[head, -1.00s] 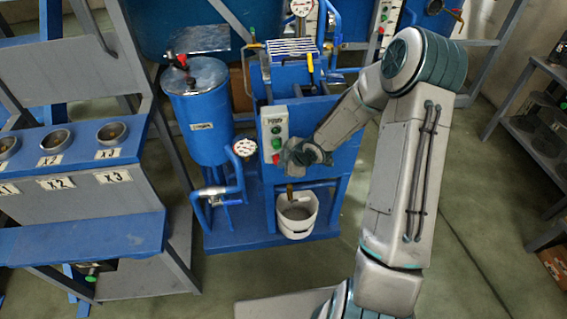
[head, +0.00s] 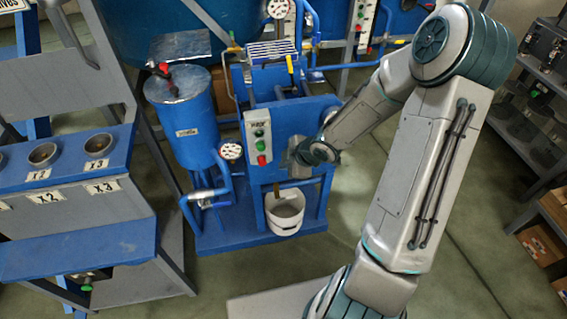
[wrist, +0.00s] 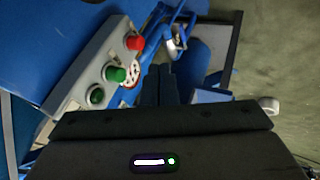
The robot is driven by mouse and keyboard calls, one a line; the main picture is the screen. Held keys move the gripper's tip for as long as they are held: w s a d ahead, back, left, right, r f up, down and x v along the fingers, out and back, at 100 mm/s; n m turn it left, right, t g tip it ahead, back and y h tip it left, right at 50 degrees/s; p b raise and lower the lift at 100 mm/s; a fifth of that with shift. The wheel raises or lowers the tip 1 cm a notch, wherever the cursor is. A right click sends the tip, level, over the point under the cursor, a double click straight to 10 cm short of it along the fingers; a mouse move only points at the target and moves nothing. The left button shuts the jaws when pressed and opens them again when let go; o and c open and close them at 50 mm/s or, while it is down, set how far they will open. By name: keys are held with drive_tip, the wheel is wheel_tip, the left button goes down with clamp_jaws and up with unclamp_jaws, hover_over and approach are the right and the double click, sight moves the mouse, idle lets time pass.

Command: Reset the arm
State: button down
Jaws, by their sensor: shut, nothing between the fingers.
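My arm reaches in from the right of the head view, bent at the elbow. My gripper (head: 294,163) is in front of the blue distillation machine (head: 305,122), just right of its grey control box (head: 257,137). In the wrist view the dark fingers of my gripper (wrist: 161,84) are together, with nothing between them. The control box (wrist: 98,70) is left of the fingers there, with a red button (wrist: 135,43) and two green ones. The fingers look apart from the buttons.
A white bucket (head: 284,212) sits low on the machine's blue base. A blue tank (head: 182,120) and a pressure gauge (head: 231,151) are left of the control box. A rack with cups (head: 42,153) stands at the left, shelves (head: 540,140) at the right. Floor is clear right of the machine.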

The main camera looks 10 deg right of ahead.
idle(0.4)
drive_tip(key=s+d+r+m+g+h, duration=0.1)
drive_tip(key=s+d+r+m+h, duration=0.25)
drive_tip(key=r+m, duration=0.2)
drive_tip(key=s+d+r+m+g+h, duration=0.1)
drive_tip(key=s+d+r+m+h, duration=0.25)
drive_tip(key=r, duration=0.35)
drive_tip(key=s+a+r+m, duration=0.2)
drive_tip(key=s, duration=0.2)
drive_tip(key=s+a+r+m+y, duration=0.1)
drive_tip(key=s+a+r+m, duration=0.1)
drive_tip(key=s, duration=0.3)
drive_tip(key=s+a+r+m+g+y, duration=0.1)
drive_tip(key=s+r+m, duration=0.3)
drive_tip(key=s, duration=0.1)
drive_tip(key=shift+a+r, duration=0.25)
drive_tip(key=shift+a, duration=0.15)
